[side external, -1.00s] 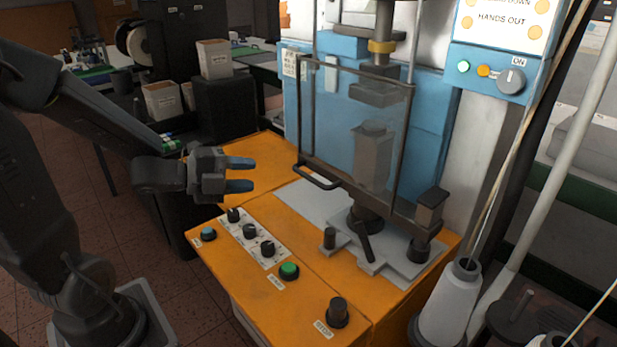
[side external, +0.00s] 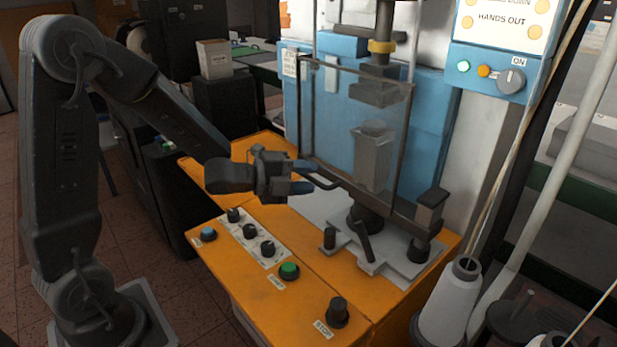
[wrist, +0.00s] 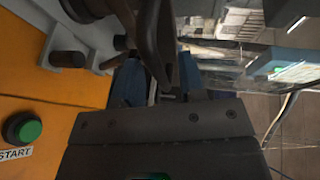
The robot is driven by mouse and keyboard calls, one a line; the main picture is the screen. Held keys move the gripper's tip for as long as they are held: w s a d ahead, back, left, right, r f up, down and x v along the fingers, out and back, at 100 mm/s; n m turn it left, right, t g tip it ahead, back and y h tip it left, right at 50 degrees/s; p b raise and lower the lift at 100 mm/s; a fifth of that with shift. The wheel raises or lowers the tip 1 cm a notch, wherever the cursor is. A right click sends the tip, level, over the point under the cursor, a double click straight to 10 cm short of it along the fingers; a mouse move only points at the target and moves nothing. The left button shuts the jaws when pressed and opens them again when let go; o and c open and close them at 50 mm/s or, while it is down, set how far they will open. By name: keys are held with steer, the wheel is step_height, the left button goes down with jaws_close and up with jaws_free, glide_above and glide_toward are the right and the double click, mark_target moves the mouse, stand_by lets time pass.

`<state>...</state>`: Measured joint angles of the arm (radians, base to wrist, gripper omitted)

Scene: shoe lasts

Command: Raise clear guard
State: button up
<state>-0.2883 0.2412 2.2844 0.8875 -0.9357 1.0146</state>
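The clear guard (side external: 345,115) is a see-through panel in a dark frame on the front of the press. It is down, in front of the press column. Its dark handle (side external: 326,184) sticks out at the lower left of the frame. My gripper (side external: 303,177) is open at the handle, with its blue fingertips apart. In the wrist view, my gripper (wrist: 158,82) shows a blue finger on each side, and a dark bar, likely the handle (wrist: 153,40), reaches between them. I cannot tell whether the fingers touch it.
The orange base (side external: 260,200) lies below, with several knobs, a green start button (side external: 289,271) and a dark stop knob (side external: 337,312). A lever (side external: 363,240) stands on the grey plate under the guard. A thread cone (side external: 450,305) stands at the right.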

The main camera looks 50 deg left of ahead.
steer(key=shift+w+d+f, duration=0.1)
steer(key=shift+w+d, duration=0.1)
steer(key=shift+w, duration=0.1)
steer(key=shift+c, duration=0.3)
jaws_close()
